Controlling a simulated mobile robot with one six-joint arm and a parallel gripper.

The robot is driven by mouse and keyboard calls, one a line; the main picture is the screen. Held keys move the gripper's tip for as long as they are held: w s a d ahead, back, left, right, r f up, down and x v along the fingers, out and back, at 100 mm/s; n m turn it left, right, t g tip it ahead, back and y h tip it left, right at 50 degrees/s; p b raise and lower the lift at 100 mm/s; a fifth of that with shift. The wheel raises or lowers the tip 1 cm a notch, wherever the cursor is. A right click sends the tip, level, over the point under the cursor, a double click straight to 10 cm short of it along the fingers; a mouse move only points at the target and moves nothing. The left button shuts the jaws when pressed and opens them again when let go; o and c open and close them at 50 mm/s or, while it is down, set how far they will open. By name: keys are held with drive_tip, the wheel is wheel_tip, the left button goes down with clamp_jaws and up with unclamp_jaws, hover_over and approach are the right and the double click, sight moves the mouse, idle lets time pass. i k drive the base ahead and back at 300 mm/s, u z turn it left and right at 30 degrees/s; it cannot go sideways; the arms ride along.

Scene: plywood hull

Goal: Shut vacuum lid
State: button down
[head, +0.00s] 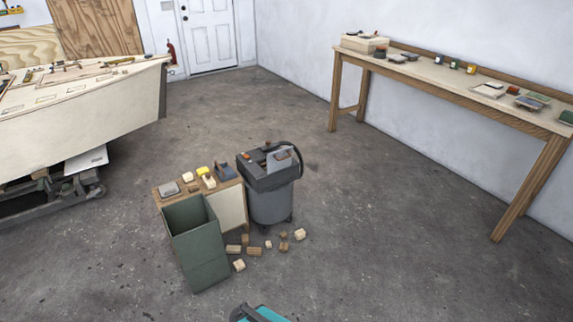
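The shop vacuum (270,202) stands on the floor near the middle of the head view. It has a grey drum and a dark top with orange latches. On top, a grey flap-like part (282,160) looks raised at a tilt. The vacuum is small here, so I cannot tell exactly how far the lid stands open. A dark hose curves around its right back side. My gripper is not seen in this view. Only a teal and black piece shows at the bottom edge, and I cannot tell what it is.
A green open bin (197,243) and a low cabinet (230,206) with tools on top stand left of the vacuum. Several wood blocks (254,251) lie in front. A boat hull (80,110) is at left, a workbench (450,88) at right. Floor right of the vacuum is clear.

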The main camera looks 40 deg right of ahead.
sight(281, 159)
drive_tip(key=z, duration=0.05)
drive_tip(key=i, duration=1)
drive_tip(key=u, duration=0.15)
drive_tip(key=k, duration=0.95)
drive_tip(key=z, duration=0.15)
drive_tip(key=i, duration=0.55)
